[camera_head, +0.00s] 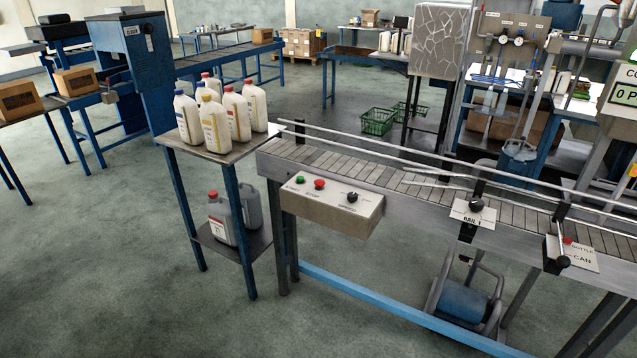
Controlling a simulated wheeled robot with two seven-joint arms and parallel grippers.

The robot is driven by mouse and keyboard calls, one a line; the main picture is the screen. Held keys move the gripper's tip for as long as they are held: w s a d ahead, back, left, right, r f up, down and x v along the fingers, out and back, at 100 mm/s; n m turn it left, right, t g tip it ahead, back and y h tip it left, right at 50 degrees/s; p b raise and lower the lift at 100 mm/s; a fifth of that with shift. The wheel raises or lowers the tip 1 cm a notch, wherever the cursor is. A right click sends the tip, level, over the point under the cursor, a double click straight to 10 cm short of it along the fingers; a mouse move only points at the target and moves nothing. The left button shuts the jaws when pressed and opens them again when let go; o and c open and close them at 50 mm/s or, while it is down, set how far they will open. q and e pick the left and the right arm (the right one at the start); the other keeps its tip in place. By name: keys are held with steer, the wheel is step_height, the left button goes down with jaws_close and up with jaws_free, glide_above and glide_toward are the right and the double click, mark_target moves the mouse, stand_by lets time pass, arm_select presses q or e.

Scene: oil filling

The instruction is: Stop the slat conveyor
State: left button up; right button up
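The slat conveyor (375,173) runs from the middle of the view to the right edge, with guide rails along it. Its near end carries a beige control box (333,208). On the box are a green button (300,180), a red button (319,184) and a black knob (352,197). The small labels under them are too blurred to read with certainty. A single picture does not show whether the slats move. Neither of my grippers is in view.
A small table (222,157) with several white bottles stands left of the conveyor; grey jugs are on its lower shelf. A RAIL 1 plate with a black knob (476,205) and a BOTTLE/CAN lever (563,261) sit further right. The floor in front is clear.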

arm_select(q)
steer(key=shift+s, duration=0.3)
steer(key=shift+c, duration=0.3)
